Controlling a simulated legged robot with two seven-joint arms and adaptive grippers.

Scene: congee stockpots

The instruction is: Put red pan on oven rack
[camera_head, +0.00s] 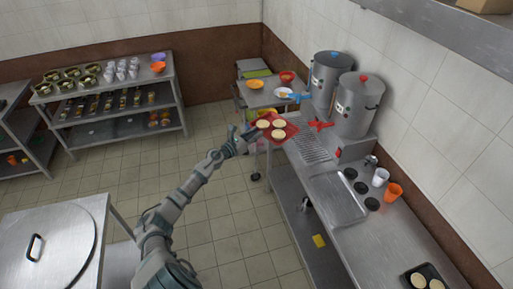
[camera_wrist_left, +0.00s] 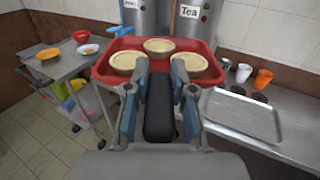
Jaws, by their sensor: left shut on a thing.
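A red pan (camera_head: 275,134) with three pale round bowl-like items on it is held out level by my left gripper (camera_head: 243,137). The pan is in front of the two steel urns, near the left end of the steel counter. My right gripper is not in view.
Two steel urns (camera_head: 357,105) stand on the counter (camera_head: 397,232). An empty metal tray (camera_head: 335,197) and an orange cup (camera_head: 393,191) lie nearer. A cart (camera_head: 262,97) with bowls stands behind. A large lidded pot (camera_head: 47,248) is at lower left. The tiled floor between is clear.

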